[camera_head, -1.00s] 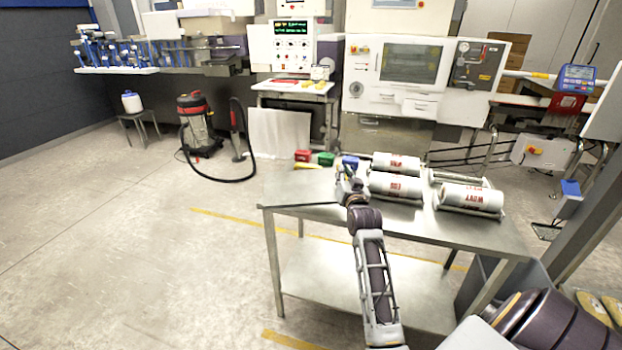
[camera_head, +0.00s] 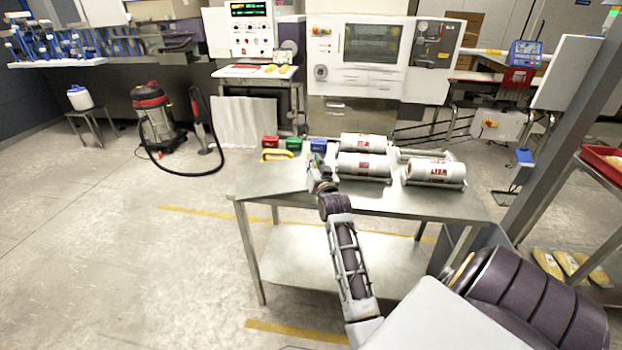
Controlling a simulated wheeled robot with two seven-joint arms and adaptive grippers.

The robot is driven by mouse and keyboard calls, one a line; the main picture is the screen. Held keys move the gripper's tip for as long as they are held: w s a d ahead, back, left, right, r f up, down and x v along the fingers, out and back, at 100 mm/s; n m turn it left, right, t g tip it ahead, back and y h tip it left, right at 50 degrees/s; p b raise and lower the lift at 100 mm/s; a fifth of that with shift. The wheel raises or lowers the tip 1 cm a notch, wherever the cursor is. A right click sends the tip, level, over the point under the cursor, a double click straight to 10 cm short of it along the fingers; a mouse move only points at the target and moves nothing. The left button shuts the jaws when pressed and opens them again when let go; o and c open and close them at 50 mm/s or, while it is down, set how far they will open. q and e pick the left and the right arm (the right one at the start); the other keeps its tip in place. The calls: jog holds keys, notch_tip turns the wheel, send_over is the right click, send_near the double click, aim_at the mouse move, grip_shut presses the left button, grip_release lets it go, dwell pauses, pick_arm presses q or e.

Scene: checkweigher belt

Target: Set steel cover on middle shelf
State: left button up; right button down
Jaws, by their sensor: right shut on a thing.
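My right gripper (camera_head: 319,181) is over the left part of the steel table (camera_head: 440,205), at the end of my arm reaching in from the bottom right. It is shut on what looks like the steel cover (camera_head: 278,179), a thin flat grey sheet to its left. The sheet blends with the tabletop, so its outline and whether it touches the table are unclear. At the right edge stands a shelf rack (camera_head: 577,190), partly cut off; I cannot tell which level is the middle shelf. My left gripper is out of view.
White printed rolls (camera_head: 435,170) lie on the table's right half. Red, green and blue small boxes (camera_head: 293,144) sit at its back edge. A red tray (camera_head: 605,160) and yellow packs (camera_head: 570,264) are on the rack. A grey post (camera_head: 565,120) stands before it.

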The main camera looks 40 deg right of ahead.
notch_tip(320, 180, down, 2)
jog(key=shift+f, duration=0.8)
jog(key=shift+f+b, duration=0.35)
jog(key=shift+f, duration=0.8)
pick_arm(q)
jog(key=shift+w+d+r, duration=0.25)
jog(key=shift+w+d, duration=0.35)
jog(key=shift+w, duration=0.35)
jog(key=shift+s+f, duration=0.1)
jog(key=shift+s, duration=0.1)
